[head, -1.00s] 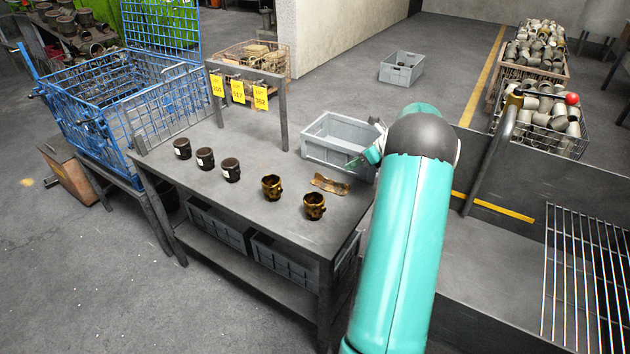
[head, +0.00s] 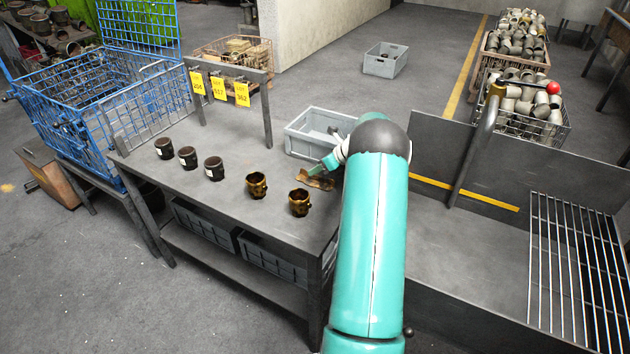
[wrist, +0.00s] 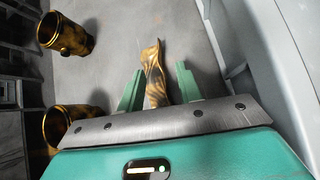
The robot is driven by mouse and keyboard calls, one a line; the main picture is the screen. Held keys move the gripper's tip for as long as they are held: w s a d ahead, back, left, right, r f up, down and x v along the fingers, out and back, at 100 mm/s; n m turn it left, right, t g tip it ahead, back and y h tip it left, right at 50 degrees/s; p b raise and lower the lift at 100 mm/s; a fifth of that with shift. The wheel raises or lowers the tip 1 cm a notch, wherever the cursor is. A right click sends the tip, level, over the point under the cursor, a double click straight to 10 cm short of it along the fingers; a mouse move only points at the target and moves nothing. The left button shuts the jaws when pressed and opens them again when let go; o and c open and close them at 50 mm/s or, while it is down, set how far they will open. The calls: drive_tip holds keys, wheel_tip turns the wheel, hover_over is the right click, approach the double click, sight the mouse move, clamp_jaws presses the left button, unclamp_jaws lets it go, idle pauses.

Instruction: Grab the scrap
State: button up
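The scrap (head: 309,180) is a flat, irregular brown-gold strip lying on the grey workbench. In the wrist view the scrap (wrist: 154,72) runs away from me, with its near end between my two green fingers. My gripper (wrist: 159,82) is open, with one finger on each side of the strip and gaps visible beside it. In the head view my gripper (head: 330,165) is small and partly hidden by my arm, just over the scrap. I cannot tell its exact height above the bench.
Two brown-gold cups (head: 299,202) (head: 256,185) stand close to the left of the scrap, and several dark cups (head: 213,168) stand further left. A grey crate (head: 300,145) is just behind the scrap; its wall shows at right in the wrist view (wrist: 270,70). The yellow-tagged frame (head: 266,120) stands on the bench.

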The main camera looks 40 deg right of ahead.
sight(314, 180)
drive_tip(key=x, duration=0.3)
drive_tip(key=shift+w+f, duration=0.2)
drive_tip(key=shift+w, duration=0.05)
clamp_jaws()
